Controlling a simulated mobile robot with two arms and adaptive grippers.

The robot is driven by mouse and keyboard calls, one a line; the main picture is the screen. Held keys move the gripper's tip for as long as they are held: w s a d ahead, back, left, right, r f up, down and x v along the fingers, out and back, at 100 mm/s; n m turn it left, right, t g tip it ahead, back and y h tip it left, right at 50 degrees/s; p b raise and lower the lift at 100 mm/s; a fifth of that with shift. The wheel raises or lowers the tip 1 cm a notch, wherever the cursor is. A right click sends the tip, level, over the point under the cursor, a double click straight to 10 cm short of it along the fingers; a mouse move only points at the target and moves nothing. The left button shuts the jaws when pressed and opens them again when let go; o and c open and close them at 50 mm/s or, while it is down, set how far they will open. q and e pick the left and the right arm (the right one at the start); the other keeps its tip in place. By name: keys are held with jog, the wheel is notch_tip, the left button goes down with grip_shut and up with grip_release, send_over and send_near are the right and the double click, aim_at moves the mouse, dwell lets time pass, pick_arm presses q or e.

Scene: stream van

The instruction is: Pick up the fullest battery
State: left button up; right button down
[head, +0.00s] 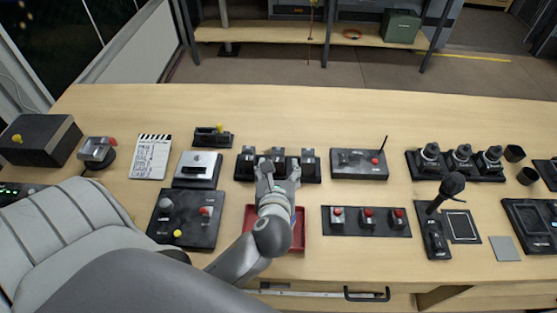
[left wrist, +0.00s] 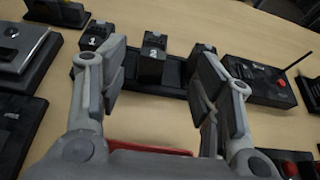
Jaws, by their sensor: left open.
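Three black batteries stand in a row on a dark charger base (head: 278,179) at the middle of the table: left (head: 246,160), middle (head: 278,157) and right (head: 309,160). In the left wrist view the left battery (left wrist: 95,35), the middle battery (left wrist: 151,62) and part of the right one (left wrist: 202,50) show. Their charge marks are too small to read. My left gripper (head: 279,170) is open and empty, just in front of the middle battery. In the left wrist view its fingers (left wrist: 162,80) are spread on either side of that battery, apart from it. My right gripper is out of view.
A red tray (head: 299,240) lies under my left arm. A black box with an antenna (head: 359,164) stands right of the charger, and a silver-topped device (head: 197,170) stands left. A three-button panel (head: 366,222) is front right. The table behind the charger is clear.

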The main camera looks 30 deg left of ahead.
aim_at(278, 157)
pick_arm(q)
jog(key=w+a+f, duration=0.2)
jog(key=w, duration=0.1)
jog(key=w+f, duration=0.1)
jog(key=f, duration=0.1)
jog(key=shift+w+a, duration=0.3)
jog(key=shift+a, duration=0.1)
jog(key=shift+w+a+f, duration=0.1)
jog(key=shift+w+a, duration=0.3)
jog(key=x, duration=0.3)
jog(key=shift+w+a+f+p, duration=0.1)
jog(key=shift+a+p, duration=0.1)
jog(key=shift+p, duration=0.1)
jog(key=shift+w+a+f, duration=0.2)
jog(key=shift+w, duration=0.15)
jog(key=shift+s, duration=0.1)
jog(key=shift+c, duration=0.7)
jog(key=c, duration=1.2)
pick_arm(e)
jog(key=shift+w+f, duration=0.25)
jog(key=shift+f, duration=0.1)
